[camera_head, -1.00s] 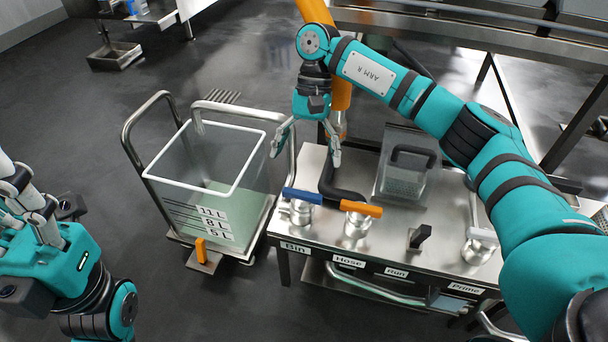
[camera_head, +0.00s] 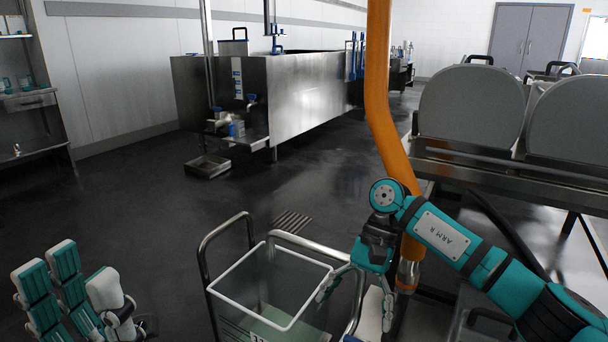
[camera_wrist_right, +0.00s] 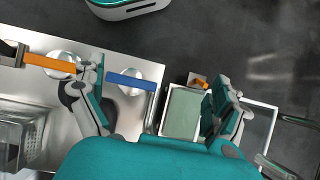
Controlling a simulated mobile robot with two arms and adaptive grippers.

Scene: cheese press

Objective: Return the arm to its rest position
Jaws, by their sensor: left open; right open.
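My right arm reaches in from the right in the head view. Its gripper (camera_head: 356,300) points down with its fingers apart and empty, beside the right rim of the clear bin (camera_head: 240,283). In the right wrist view the open right gripper (camera_wrist_right: 160,78) spans a blue valve handle (camera_wrist_right: 132,80), with no contact I can make out. My left gripper (camera_head: 75,295) is at the lower left of the head view, fingers apart and pointing up, with nothing in it. Most of the left arm is out of frame.
The bin stands on a metal-railed cart (camera_head: 205,255). An orange pipe (camera_head: 378,95) rises just behind the right gripper. An orange valve handle (camera_wrist_right: 50,65) lies left of the blue one on the steel table (camera_wrist_right: 125,45).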

